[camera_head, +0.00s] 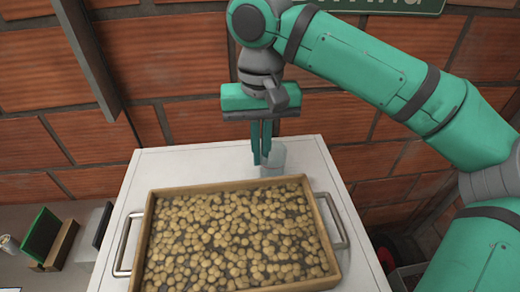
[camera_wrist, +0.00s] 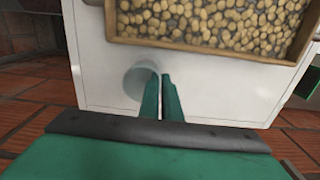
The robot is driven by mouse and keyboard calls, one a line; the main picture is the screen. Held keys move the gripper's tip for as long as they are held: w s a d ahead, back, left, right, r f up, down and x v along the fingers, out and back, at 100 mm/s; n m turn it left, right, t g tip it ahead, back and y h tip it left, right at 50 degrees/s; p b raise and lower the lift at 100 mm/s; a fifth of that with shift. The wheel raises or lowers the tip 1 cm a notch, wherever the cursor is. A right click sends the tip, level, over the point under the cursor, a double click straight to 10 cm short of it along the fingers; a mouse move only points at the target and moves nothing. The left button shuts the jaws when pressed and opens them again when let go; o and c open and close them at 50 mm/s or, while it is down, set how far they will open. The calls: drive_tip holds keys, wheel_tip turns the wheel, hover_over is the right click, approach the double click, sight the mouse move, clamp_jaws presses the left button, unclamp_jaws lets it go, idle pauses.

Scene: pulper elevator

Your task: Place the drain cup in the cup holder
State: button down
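The drain cup (camera_head: 275,160) is a pale, see-through cup at the back edge of the white top, behind the wooden tray. It also shows in the wrist view (camera_wrist: 140,82), just left of my fingers. My gripper (camera_head: 261,160) points down at the cup's left side in the head view. Its two green fingers (camera_wrist: 161,82) are almost together, with a narrow gap, and the cup's wall appears to be between them. Whether the cup touches the white top is unclear. I cannot make out a cup holder in either view.
A wooden tray (camera_head: 148,235) full of round tan pieces fills most of the white top (camera_head: 190,158), with metal handles at its sides. A brick wall (camera_head: 170,60) stands close behind.

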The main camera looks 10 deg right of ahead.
drive_tip(key=c, duration=2)
unclamp_jaws()
